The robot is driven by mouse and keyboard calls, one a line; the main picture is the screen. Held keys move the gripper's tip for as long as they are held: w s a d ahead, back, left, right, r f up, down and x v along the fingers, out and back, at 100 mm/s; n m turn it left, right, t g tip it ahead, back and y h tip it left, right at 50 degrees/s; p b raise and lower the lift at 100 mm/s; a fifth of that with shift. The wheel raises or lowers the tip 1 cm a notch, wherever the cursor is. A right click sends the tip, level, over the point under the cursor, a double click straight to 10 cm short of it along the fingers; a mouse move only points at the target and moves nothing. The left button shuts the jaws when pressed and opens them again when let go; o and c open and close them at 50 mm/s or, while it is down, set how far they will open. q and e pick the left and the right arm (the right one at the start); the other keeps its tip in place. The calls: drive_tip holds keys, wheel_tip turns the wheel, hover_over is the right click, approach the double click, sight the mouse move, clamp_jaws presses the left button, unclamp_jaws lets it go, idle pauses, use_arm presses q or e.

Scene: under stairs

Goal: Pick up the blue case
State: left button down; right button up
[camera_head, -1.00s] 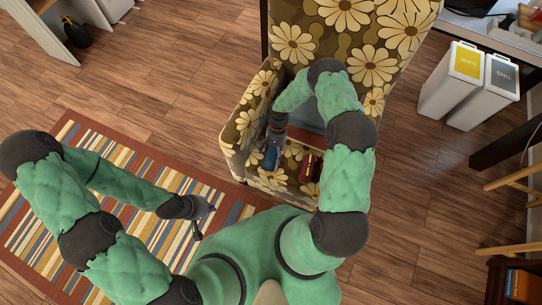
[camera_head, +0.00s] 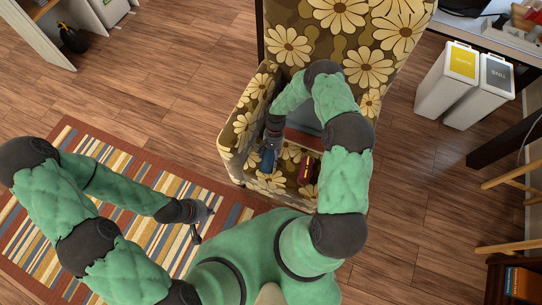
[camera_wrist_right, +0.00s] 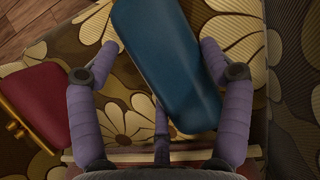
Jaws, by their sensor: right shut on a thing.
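The blue case (camera_head: 268,160) is at the left side of the armchair seat in the head view. Whether the case touches the seat cannot be told. My left gripper (camera_head: 203,225) is open and empty over the striped rug.
A dark red purse (camera_head: 307,168) lies on the seat right of the case, also left in the wrist view (camera_wrist_right: 36,108). The floral armchair (camera_head: 234,150) has raised arms and a high back. White bins (camera_head: 446,82) stand to the right.

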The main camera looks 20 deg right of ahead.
sight(272, 159)
drive_tip(key=r, duration=0.1)
drive_tip(key=r+p, duration=0.1)
drive_tip(key=r, duration=0.1)
drive_tip(key=shift+s+d+r+p, duration=0.1)
drive_tip(key=shift+d+r+p, duration=0.25)
drive_tip(key=shift+r+p, duration=0.05)
drive_tip(key=s+d+r+p, duration=0.1)
drive_tip(key=s+d+r, duration=0.1)
drive_tip(key=d+r, duration=0.1)
drive_tip(key=s+d+r+p, duration=0.2)
drive_tip(key=s+d, duration=0.1)
drive_tip(key=d, duration=0.1)
drive_tip(key=s+d+r+p, duration=0.1)
drive_tip(key=s+d+r, duration=0.1)
drive_tip(key=d+r, duration=0.1)
drive_tip(key=shift+s+d+r, duration=0.35)
drive_tip(key=shift+d, duration=0.15)
